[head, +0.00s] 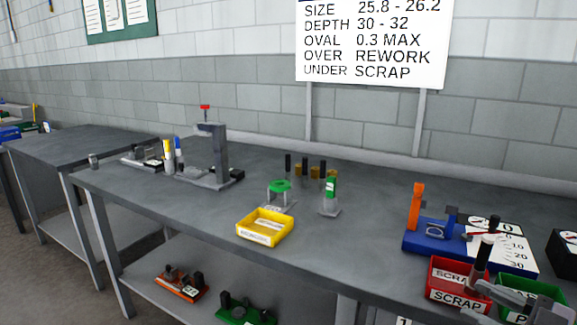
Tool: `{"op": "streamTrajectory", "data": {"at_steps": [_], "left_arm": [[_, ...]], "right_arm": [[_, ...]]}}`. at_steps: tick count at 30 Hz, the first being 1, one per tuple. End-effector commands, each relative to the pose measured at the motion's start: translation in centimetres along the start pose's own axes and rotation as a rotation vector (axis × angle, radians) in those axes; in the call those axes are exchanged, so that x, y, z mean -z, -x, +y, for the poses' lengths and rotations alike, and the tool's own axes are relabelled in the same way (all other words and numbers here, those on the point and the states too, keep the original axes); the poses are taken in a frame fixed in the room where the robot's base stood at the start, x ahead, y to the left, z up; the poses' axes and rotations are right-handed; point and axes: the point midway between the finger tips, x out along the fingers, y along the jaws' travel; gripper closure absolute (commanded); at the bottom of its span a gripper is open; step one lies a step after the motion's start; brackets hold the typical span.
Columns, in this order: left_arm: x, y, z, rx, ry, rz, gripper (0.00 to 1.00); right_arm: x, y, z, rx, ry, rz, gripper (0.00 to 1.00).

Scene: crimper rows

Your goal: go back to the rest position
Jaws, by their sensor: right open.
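My right gripper (492,297) is at the bottom right corner, in front of the red and green bins. Its jaws are open, and its arm runs off the picture. I cannot tell for sure whether anything is between its fingers. A dark upright post (484,256) with a paler lower part rises just above it, over the red bin. My left gripper is not in view.
A red SCRAP bin (446,296), a green bin (545,290) and a blue fixture (425,241) crowd the bench's right end. A yellow bin (262,238), green-topped stands (279,187) and a grey press (215,160) stand further left. Bench front left (170,200) is clear.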

Motion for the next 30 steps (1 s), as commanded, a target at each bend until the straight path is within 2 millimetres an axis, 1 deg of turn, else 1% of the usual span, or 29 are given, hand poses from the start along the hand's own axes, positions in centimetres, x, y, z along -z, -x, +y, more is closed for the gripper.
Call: {"op": "streamTrajectory", "data": {"at_steps": [1,3,5,6,8,9,11,12,14,15,17,18,21,24,27,30], "left_arm": [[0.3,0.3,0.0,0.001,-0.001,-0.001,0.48],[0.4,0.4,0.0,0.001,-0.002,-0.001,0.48],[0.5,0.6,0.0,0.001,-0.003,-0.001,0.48],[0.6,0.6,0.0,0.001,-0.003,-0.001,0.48],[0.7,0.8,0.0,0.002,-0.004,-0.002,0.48],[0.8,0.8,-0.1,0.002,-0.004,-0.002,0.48],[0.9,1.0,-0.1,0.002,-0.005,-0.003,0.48],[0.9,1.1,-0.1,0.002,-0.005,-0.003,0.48],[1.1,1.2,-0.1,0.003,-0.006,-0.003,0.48],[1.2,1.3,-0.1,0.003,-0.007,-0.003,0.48],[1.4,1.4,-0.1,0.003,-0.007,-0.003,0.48],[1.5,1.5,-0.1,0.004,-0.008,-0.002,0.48],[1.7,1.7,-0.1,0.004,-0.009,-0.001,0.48],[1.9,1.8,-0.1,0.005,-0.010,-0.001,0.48],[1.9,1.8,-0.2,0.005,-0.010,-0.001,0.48],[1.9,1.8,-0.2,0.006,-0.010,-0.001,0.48]], "right_arm": [[-1.6,0.4,-0.6,-0.060,-0.042,-0.024,0.51],[-4.0,1.0,-1.8,-0.133,-0.083,-0.070,0.51],[-6.0,1.5,-3.0,-0.190,-0.121,-0.116,0.51],[-7.2,1.8,-4.0,-0.223,-0.144,-0.151,0.51],[-9.0,2.2,-5.7,-0.268,-0.185,-0.205,0.51],[-10.2,2.5,-7.0,-0.292,-0.211,-0.244,0.51],[-11.7,2.9,-9.1,-0.323,-0.253,-0.303,0.51],[-12.7,3.1,-10.7,-0.338,-0.281,-0.345,0.51],[-13.9,3.4,-13.2,-0.355,-0.326,-0.407,0.51],[-14.5,3.5,-15.0,-0.360,-0.354,-0.449,0.51],[-15.3,3.6,-17.7,-0.361,-0.398,-0.508,0.51],[-15.6,3.6,-19.4,-0.358,-0.425,-0.544,0.51],[-16.0,3.5,-23.2,-0.340,-0.485,-0.620,0.51],[-15.9,3.2,-25.9,-0.318,-0.524,-0.668,0.51],[-15.9,3.1,-27.4,-0.303,-0.546,-0.694,0.51],[-15.8,3.0,-27.8,-0.299,-0.552,-0.702,0.51]]}}
